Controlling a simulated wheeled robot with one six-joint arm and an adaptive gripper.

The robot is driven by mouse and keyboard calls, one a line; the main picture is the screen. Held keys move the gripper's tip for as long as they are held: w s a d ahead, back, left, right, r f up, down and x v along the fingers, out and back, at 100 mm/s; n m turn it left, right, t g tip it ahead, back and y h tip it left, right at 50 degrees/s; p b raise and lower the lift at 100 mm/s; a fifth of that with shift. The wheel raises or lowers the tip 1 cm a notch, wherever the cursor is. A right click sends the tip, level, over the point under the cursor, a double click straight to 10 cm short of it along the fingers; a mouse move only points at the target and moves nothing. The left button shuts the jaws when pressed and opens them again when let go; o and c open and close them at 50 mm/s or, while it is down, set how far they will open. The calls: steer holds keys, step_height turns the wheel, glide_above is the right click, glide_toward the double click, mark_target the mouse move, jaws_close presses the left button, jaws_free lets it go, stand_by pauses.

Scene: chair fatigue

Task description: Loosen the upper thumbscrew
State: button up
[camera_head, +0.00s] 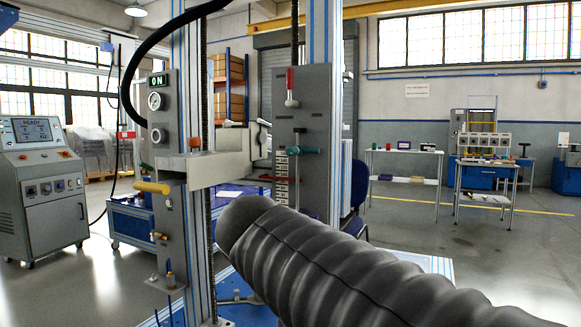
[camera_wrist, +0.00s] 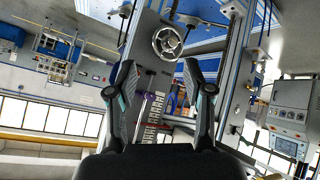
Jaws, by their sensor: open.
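My gripper (camera_wrist: 160,70) is open in the wrist view, its two dark fingers spread apart with nothing visibly held between them. A grey upright plate of the test rig (camera_head: 316,125) stands ahead in the head view. It carries a teal knob (camera_head: 303,150) and, higher, a red-handled lever with a pale ball end (camera_head: 290,88). I cannot tell for sure which part is the upper thumbscrew. In the tilted wrist view, a spoked handwheel (camera_wrist: 167,42) shows beyond the fingertips, and a small purple part (camera_wrist: 150,96) shows between the fingers. My gripper is hidden in the head view.
A left plate carries a gauge (camera_head: 154,101) and a yellow handle (camera_head: 152,187). A pale crossbeam (camera_head: 215,168) juts between the columns. A control console (camera_head: 42,185) stands far left, a blue chair (camera_head: 358,192) behind the rig. Open floor lies right.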

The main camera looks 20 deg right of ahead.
steer(key=w+d+r+m+t+h+b, duration=0.25)
steer(key=w+r+m+h, duration=0.2)
steer(key=w+r, duration=0.7)
steer(key=m+t+h+b, duration=0.1)
steer(key=m+h+b, duration=0.1)
steer(key=h, duration=0.2)
glide_toward(289, 152)
steer(key=p+x, duration=0.1)
steer(key=x, duration=0.9)
steer(key=shift+d+p, duration=0.1)
steer(key=shift+p, duration=0.2)
jaws_close()
